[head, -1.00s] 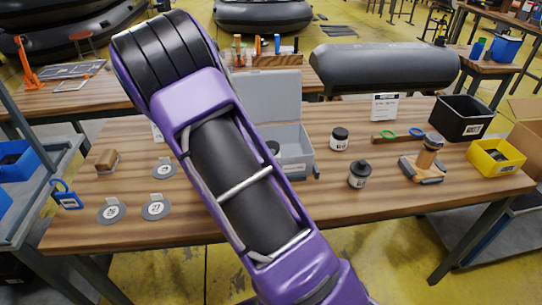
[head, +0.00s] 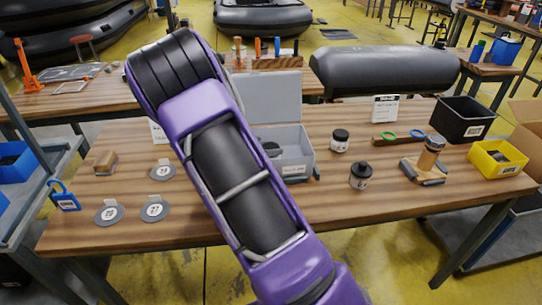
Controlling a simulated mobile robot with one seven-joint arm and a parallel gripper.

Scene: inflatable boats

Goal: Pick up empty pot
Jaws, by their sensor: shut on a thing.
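Two small dark pots stand upright on the wooden table. One pot with a pale label and a dark lid (head: 340,140) is to the right of the open grey box. The other, dark with a narrower top (head: 360,177), stands nearer the front edge. I cannot tell which pot is empty. My purple and black arm crosses the left middle of the view and hides part of the table and box. My gripper is not visible, so its hold cannot be seen. The grey box (head: 300,160) has its lid up and dark contents (head: 272,149), partly hidden.
Round grey discs (head: 155,208) and a brown block (head: 105,161) lie at left. The front right tabletop is clear.

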